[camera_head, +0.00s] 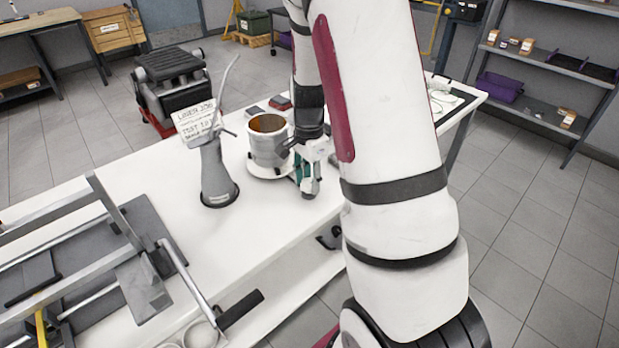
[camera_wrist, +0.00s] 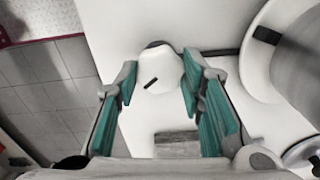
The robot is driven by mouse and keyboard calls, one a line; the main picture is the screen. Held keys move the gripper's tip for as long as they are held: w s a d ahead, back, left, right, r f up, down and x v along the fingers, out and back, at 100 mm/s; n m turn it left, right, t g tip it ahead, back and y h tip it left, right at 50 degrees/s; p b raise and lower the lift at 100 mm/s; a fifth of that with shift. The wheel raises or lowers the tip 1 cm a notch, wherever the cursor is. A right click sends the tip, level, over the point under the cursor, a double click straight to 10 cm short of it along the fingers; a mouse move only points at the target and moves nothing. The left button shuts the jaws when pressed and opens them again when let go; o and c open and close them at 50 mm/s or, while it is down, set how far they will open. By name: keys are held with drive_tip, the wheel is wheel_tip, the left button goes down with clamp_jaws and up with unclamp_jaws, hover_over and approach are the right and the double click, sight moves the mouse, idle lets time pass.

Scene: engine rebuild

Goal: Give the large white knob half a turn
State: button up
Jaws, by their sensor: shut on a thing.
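The large white knob (camera_wrist: 161,74) shows in the wrist view, pale and rounded, with a short black mark lying slanted on its face. My gripper (camera_wrist: 160,72) has its two teal-padded fingers on either side of the knob, shut on it. In the head view my gripper (camera_head: 307,180) is low at the near edge of the white table (camera_head: 265,222), just right of a metal cylinder (camera_head: 268,140). The knob cannot be made out clearly there, as my gripper and arm cover that spot.
The cylinder stands on a round white base close to my gripper. A grey flared stand (camera_head: 216,178) with a paper sign (camera_head: 197,123) is left of it. A grey metal frame (camera_head: 95,265) fills the table's left end. Shelves (camera_head: 560,65) stand at the right.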

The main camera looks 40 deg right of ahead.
drive_tip(key=n, duration=0.4)
drive_tip(key=shift+n, duration=0.3)
drive_tip(key=n, duration=0.3)
drive_tip(key=shift+n+p, duration=0.35)
drive_tip(key=shift+n, duration=0.05)
drive_tip(key=n, duration=0.3)
drive_tip(key=shift+r+n+p, duration=0.1)
drive_tip(key=shift+n+p, duration=0.2)
drive_tip(key=n+p, duration=0.1)
drive_tip(key=n, duration=0.2)
drive_tip(key=shift+n, duration=0.3)
drive_tip(key=n+p, duration=0.3)
drive_tip(key=n, duration=0.3)
drive_tip(key=n+p, duration=0.3)
drive_tip(key=n, duration=0.3)
drive_tip(key=shift+n, duration=0.4)
